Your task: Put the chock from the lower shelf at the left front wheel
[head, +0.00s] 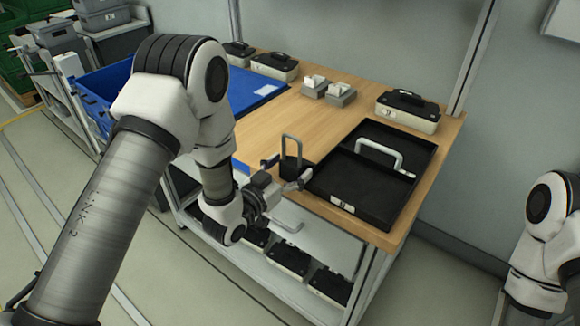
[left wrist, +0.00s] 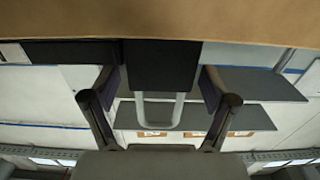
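A small black block with an upright grey loop handle (head: 291,152) stands on the wooden bench near its front edge. I cannot tell whether it is the chock. In the left wrist view the block (left wrist: 160,64) appears upside down, its handle pointing down the picture. My left gripper (head: 287,171) is open, with its fingers on either side of the block; in the left wrist view (left wrist: 158,78) gaps show between the fingers and the block. The lower shelf (head: 262,272) holds several black-topped cases. No wheel is clearly identifiable. My right arm shows at the right, its gripper out of view.
A black tray (head: 338,204) with a light handle lies right of the block. A black-topped case (head: 407,112), two grey blocks and more cases stand towards the back of the bench (head: 262,134). A blue bin (head: 98,92) is at the left. Bare wood lies behind the block.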

